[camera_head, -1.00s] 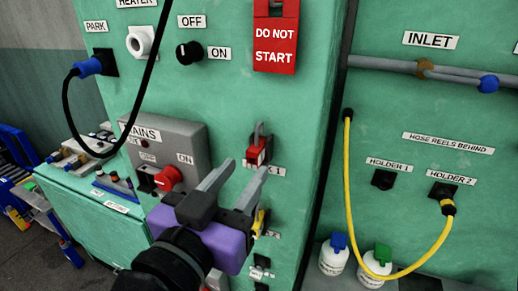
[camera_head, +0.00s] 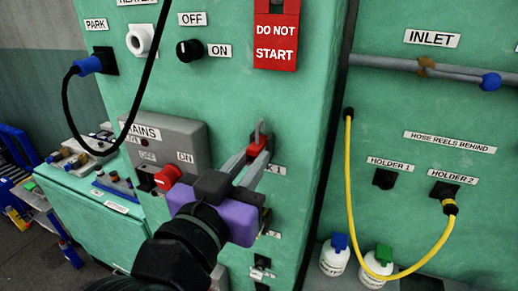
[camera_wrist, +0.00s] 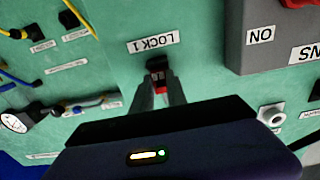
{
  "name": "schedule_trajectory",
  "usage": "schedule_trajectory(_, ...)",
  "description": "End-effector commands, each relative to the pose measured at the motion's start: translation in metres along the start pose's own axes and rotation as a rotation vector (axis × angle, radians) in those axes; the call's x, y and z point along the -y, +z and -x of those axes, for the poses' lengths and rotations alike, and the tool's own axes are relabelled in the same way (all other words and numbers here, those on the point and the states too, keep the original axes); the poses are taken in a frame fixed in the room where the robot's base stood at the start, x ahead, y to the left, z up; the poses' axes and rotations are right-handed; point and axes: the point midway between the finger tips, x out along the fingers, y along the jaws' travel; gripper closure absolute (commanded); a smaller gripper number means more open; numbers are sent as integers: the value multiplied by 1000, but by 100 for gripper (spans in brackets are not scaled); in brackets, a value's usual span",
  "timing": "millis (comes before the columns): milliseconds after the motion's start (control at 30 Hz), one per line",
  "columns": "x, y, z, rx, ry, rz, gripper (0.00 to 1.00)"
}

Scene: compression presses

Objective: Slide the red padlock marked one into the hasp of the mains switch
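The red padlock (camera_head: 257,146) hangs on its holder above the LOCK 1 label on the green panel; the wrist view shows a bit of its red body (camera_wrist: 161,86) between my fingers. My gripper (camera_head: 250,163) is at the padlock, one finger on each side, and seems open; contact with the padlock is not clear. The grey mains switch box (camera_head: 190,133) is to the left, with a red knob (camera_head: 167,177) by the ON label and a dark block (camera_head: 146,177) beside it. My gripper hides the lower right of the box. I cannot make out the hasp clearly.
A red DO NOT START sign (camera_head: 276,45) hangs above the padlock. A black cable (camera_head: 140,110) loops in front of the panel at left. Another holder (camera_head: 261,265) sits below.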

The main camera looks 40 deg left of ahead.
Motion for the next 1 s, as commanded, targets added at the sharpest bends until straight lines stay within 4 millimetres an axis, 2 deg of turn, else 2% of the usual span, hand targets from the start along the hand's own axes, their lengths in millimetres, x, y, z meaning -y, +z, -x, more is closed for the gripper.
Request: schedule_trajectory(1000, 0, 0, 19, -1, -1, 0, 100)
